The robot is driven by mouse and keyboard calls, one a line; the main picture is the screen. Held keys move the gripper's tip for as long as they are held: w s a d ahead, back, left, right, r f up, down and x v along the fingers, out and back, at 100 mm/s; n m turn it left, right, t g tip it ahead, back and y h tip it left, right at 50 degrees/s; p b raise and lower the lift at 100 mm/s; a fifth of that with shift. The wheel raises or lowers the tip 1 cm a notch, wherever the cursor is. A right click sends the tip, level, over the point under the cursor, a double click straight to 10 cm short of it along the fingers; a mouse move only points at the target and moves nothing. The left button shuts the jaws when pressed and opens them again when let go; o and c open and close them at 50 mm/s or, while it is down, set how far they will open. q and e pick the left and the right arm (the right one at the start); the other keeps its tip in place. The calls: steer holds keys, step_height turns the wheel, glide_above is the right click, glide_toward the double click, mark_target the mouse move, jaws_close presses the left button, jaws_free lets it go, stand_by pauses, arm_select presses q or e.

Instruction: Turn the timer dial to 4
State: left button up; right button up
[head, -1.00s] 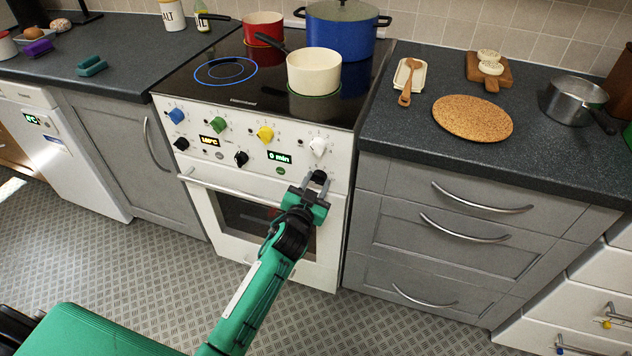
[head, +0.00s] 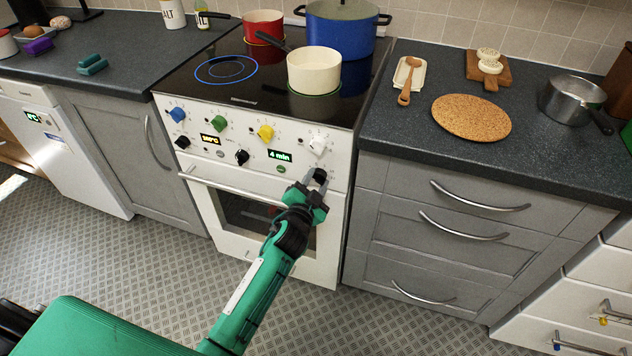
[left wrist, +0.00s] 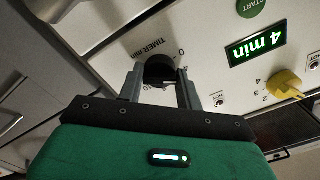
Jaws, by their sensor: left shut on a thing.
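The timer dial (head: 320,174) is a black knob at the lower right of the white stove's front panel. In the left wrist view the dial (left wrist: 158,70) sits between the two fingers, beside the printed words "TIMER min". My left gripper (head: 316,180) is shut on it; the gripper also shows in the left wrist view (left wrist: 160,88). The timer display (head: 280,156) reads "4 min" in green, and it is clear in the left wrist view (left wrist: 258,44). The fingers hide part of the dial and its scale. My right gripper is not in view.
Several coloured knobs, including a white one (head: 317,145) and a yellow one (head: 266,132), sit above on the panel. The oven handle (head: 230,192) runs below. A cream pot (head: 314,72) stands on the hob. Grey drawers (head: 455,225) are to the right.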

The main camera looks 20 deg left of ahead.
arm_select(q)
steer(key=o, duration=1)
steer(key=s, duration=1.3)
steer(key=shift+s+a, duration=0.25)
steer(key=shift+s, duration=0.15)
